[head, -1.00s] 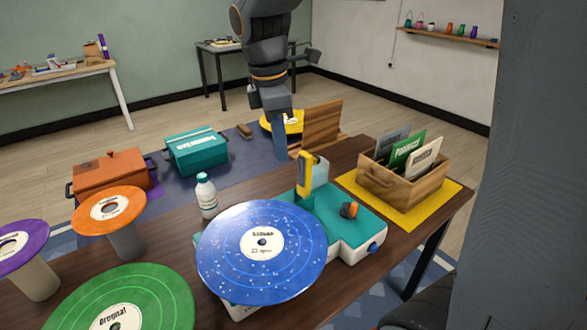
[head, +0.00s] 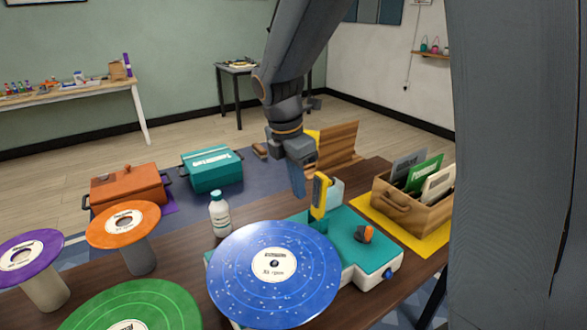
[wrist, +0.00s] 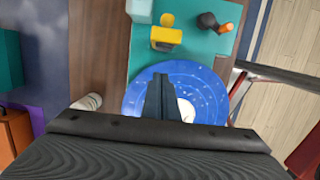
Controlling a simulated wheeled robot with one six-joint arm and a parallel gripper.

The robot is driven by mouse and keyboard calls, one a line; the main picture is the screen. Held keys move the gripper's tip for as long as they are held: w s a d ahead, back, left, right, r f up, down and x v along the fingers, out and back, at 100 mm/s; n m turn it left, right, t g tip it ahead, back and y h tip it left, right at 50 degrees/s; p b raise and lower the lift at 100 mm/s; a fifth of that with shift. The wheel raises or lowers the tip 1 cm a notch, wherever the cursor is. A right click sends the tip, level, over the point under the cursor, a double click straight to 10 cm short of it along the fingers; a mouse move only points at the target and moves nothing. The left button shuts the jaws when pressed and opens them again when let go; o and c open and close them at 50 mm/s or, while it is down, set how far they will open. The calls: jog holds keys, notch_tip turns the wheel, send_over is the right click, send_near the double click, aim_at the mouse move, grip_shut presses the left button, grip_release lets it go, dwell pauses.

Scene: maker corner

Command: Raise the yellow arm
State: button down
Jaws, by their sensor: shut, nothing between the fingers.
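The yellow arm (head: 319,196) stands up from the teal top of a record player (head: 345,236), behind and right of the blue speckled record (head: 300,262). In the wrist view the yellow arm (wrist: 165,36) appears as a short block near the top. A gap shows there between fingers and yellow arm. Contact cannot be told from the head view.
An orange-and-dark knob (head: 364,233) sits right of the yellow arm. A white bottle (head: 219,214) stands left of the player. A wooden record crate (head: 392,200) is at right. Orange (head: 103,228), purple (head: 45,247) and green (head: 165,300) records are at left.

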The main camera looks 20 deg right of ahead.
aim_at(317, 178)
jog(key=shift+w+d+p, duration=0.2)
jog(key=shift+w+d, duration=0.1)
jog(key=shift+d, duration=0.5)
jog(key=shift+w+d+p, duration=0.15)
jog(key=shift+w+d, duration=0.1)
jog(key=shift+d, duration=0.55)
jog(key=shift+d+r, duration=0.1)
jog(key=d+p, duration=0.1)
jog(key=p, duration=0.1)
jog(key=shift+w+d+r+p, duration=0.2)
jog(key=shift+w+d+p, duration=0.05)
jog(key=shift+d+p, duration=0.15)
jog(key=shift+w+d, duration=0.15)
jog(key=shift+a+r+p, duration=0.1)
jog(key=shift+a+p, duration=0.1)
jog(key=shift+p, duration=0.15)
